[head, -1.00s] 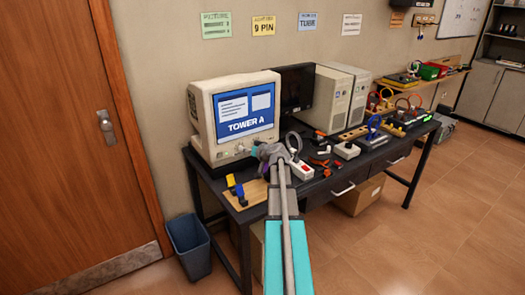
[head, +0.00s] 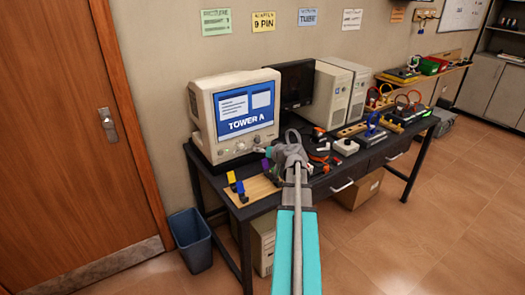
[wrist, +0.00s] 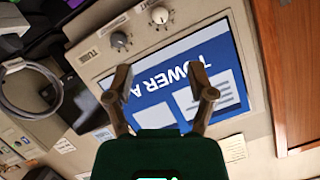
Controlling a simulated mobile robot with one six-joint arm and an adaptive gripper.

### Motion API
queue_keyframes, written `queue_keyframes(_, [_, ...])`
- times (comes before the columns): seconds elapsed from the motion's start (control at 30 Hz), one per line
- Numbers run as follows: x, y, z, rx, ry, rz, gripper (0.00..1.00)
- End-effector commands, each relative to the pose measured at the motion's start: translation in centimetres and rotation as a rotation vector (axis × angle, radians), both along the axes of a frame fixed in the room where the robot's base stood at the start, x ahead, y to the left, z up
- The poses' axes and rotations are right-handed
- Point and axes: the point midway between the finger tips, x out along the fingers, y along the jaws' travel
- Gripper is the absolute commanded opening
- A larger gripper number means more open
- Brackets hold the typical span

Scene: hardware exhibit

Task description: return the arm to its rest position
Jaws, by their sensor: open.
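My arm reaches forward over the black desk (head: 330,186) from the bottom of the head view. In the head view my gripper (head: 285,150) is small and partly hidden by my own arm, above the desk's front left part. In the wrist view my gripper (wrist: 160,80) has its two fingers apart with nothing between them. The beige monitor (head: 204,117), its screen reading "TOWER A", lies beyond the fingers; it fills much of the wrist view, tilted and upside down (wrist: 105,62).
A wooden board (head: 262,186) with small plugs lies at the desk's left front. Beige computer towers (head: 331,98) and a dark monitor stand behind. Several connectors and cables crowd the desk. A blue bin (head: 190,240) stands on the floor at left.

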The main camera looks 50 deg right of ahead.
Motion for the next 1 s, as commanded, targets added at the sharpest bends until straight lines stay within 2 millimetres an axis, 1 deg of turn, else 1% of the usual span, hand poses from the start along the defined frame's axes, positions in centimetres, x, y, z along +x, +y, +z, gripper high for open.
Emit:
queue_keyframes(0.5, [0.0,0.0,0.0,0.0,0.0,0.0,0.71])
queue_keyframes(0.63, [0.3,0.7,-0.1,0.005,0.009,0.013,0.71])
queue_keyframes(0.77, [1.2,2.7,-0.4,0.012,0.036,0.049,0.71])
queue_keyframes(0.83, [1.9,4.3,-0.7,0.02,0.06,0.076,0.71])
queue_keyframes(0.97, [3.3,8.3,-1.5,0.034,0.121,0.145,0.71])
queue_keyframes(1.0, [3.8,9.7,-1.7,0.039,0.143,0.168,0.71])
